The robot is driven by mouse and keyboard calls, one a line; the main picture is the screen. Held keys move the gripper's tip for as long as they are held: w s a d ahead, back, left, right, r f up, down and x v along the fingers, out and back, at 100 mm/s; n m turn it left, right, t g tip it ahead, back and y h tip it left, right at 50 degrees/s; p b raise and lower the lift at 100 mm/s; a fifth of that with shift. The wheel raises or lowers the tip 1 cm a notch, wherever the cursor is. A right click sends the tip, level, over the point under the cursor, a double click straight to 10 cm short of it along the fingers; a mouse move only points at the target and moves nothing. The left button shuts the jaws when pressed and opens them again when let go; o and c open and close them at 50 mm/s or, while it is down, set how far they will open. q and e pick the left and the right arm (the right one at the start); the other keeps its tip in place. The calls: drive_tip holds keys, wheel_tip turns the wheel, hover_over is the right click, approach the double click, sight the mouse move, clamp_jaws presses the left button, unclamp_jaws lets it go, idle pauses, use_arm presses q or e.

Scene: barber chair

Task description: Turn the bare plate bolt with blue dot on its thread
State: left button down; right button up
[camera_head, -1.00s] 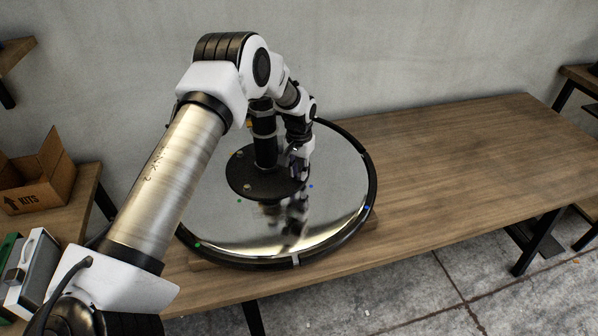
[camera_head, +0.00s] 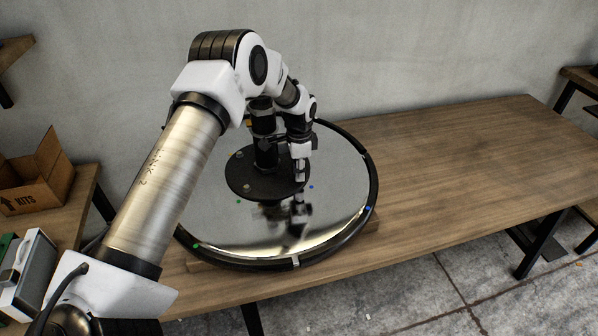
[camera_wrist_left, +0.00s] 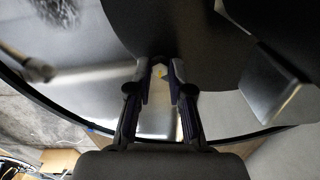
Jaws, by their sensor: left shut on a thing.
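The round mirror-like chair base (camera_head: 340,212) lies on the table, with a dark round plate (camera_head: 250,184) and a black column (camera_head: 265,150) at its middle. My left gripper (camera_head: 300,178) points down at the plate's right edge. A blue dot (camera_head: 311,187) shows on the base beside it. In the left wrist view, a small bolt head (camera_wrist_left: 159,70) with a yellowish mark sits between the fingertips of my left gripper (camera_wrist_left: 160,78), which are closed on it. Its thread is hidden. Another bolt (camera_head: 247,188) shows at the plate's front left, near a green dot (camera_head: 238,201). My right gripper is not in view.
The wooden table (camera_head: 460,165) is clear to the right. A cardboard box (camera_head: 38,180) and a grey case (camera_head: 30,272) stand on a side bench at the left. The base's black rim (camera_head: 376,185) encircles the work area. The column stands close to my left wrist.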

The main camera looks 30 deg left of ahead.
use_arm(q)
drive_tip(key=shift+s+f+m, duration=0.1)
drive_tip(key=shift+m, duration=1)
drive_tip(key=c, duration=1.1)
unclamp_jaws()
drive_tip(key=shift+d, duration=0.1)
drive_tip(key=shift+o, duration=0.2)
wheel_tip(320, 180, up, 12)
